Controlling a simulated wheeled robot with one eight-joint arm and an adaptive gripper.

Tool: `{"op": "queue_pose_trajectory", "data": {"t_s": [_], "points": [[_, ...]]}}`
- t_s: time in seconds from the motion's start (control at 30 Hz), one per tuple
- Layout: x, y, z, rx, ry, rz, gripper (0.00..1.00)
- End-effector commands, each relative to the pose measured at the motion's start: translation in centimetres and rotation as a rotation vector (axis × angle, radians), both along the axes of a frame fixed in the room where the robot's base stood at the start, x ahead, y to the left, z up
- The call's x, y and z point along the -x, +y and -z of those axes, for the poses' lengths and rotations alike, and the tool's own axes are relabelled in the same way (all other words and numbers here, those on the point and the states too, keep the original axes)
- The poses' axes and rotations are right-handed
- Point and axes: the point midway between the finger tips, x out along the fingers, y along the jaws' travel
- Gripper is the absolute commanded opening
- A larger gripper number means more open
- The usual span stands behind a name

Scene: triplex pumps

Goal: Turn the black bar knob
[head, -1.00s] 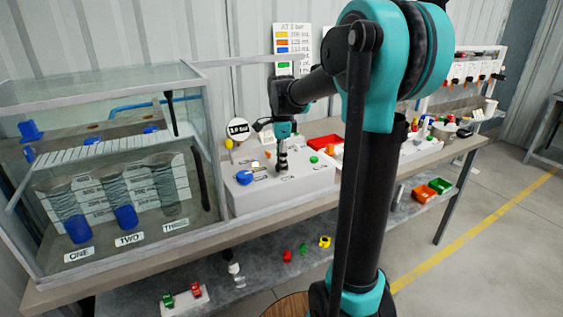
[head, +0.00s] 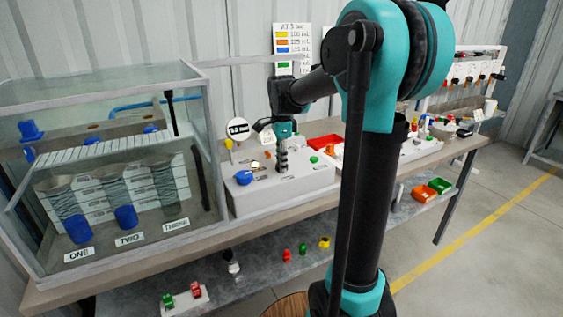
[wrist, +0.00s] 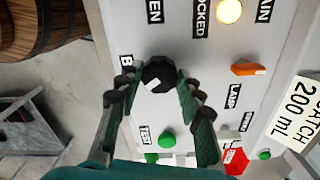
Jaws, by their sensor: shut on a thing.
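The black knob (wrist: 158,75), with a white mark on its face, sits on the light grey panel (wrist: 192,50) in the wrist view. My gripper (wrist: 155,82) has one finger on each side of the knob and is shut on it. In the head view my gripper (head: 282,160) points down at the top of the grey control box (head: 270,197). The fingers hide the knob there.
Near the knob are an orange knob (wrist: 247,69), a lit yellow-white lamp (wrist: 229,11), a green button (wrist: 166,140) and a red part (wrist: 236,160). A blue knob (head: 243,177) sits left of my gripper. A glass tank (head: 110,170) stands further left.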

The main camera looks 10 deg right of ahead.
Motion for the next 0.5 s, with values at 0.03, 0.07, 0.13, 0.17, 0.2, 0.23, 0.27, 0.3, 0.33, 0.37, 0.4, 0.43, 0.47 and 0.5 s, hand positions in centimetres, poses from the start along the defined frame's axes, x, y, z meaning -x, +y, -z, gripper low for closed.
{"op": "queue_pose_trajectory", "data": {"t_s": [0.03,0.07,0.13,0.17,0.2,0.23,0.27,0.3,0.33,0.37,0.4,0.43,0.47,0.5], "points": [[-0.01,0.0,-0.02,0.0,0.0,-0.026,0.08],[0.0,0.0,-0.02,0.0,0.0,-0.047,0.08],[0.0,0.0,-0.02,0.0,0.0,-0.098,0.08],[0.0,0.0,-0.02,0.0,0.0,-0.123,0.08],[0.01,0.0,-0.02,0.0,0.0,-0.157,0.08],[0.01,0.0,-0.02,0.0,0.0,-0.184,0.08],[0.01,0.0,-0.02,0.0,0.0,-0.212,0.08],[0.02,0.0,-0.02,0.0,0.0,-0.25,0.08],[0.02,0.0,-0.02,0.0,0.0,-0.279,0.08],[0.02,0.0,-0.02,0.0,0.0,-0.308,0.08],[0.03,0.0,-0.02,0.0,0.0,-0.345,0.08],[0.03,-0.01,-0.03,0.0,0.0,-0.374,0.08],[0.03,-0.01,-0.03,0.0,0.0,-0.403,0.08],[0.03,-0.01,-0.03,0.0,0.0,-0.441,0.08]]}}
